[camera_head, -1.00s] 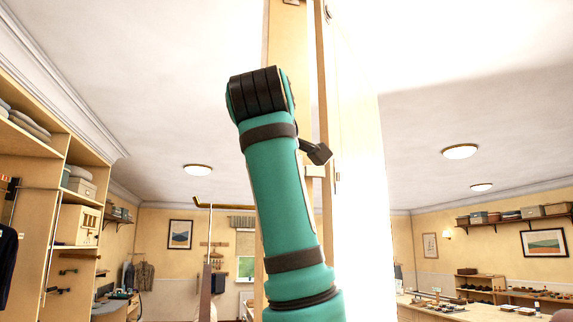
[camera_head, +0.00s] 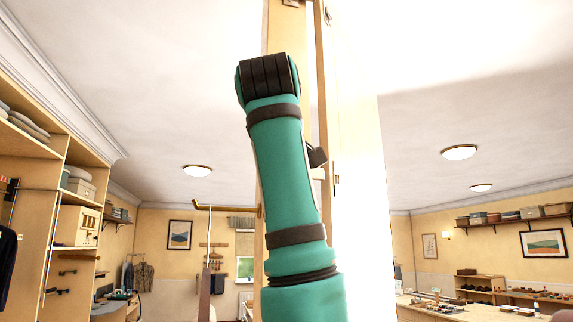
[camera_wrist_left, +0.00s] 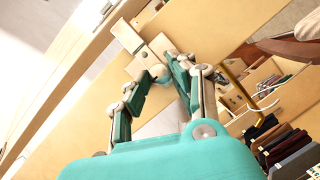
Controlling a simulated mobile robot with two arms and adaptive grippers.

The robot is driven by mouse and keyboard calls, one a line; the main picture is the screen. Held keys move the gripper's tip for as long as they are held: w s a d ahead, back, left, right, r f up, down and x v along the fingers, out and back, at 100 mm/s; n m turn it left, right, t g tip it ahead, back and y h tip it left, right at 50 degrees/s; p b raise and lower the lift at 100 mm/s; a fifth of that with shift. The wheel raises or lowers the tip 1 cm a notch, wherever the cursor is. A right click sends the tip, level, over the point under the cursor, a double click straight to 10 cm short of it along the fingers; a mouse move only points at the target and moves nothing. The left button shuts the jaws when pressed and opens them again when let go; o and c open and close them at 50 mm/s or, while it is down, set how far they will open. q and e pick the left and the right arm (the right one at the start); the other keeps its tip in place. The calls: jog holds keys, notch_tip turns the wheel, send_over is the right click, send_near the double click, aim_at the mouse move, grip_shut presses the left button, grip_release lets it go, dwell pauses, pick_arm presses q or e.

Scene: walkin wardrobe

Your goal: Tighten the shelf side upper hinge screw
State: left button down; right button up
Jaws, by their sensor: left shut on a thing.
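In the head view, my teal arm rises in front of the tall wooden panel and hides the gripper and most of the hinge. My right gripper is not in view.
Another hinge piece (camera_head: 327,14) shows high on the panel edge in the head view. A bright white upright face (camera_head: 357,200) stands to the right of my arm. Open shelving (camera_head: 40,180) stands at the left, and a workbench (camera_head: 450,312) is at the lower right.

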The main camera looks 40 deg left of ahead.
pick_arm(q)
jog(key=c, duration=1.4)
grip_release()
jog(key=shift+a+r, duration=0.1)
jog(key=shift+r, duration=0.05)
jog(key=o, duration=0.3)
jog(key=shift+a, duration=0.1)
jog(key=shift+w+a, duration=0.1)
jog(key=v, duration=1.2)
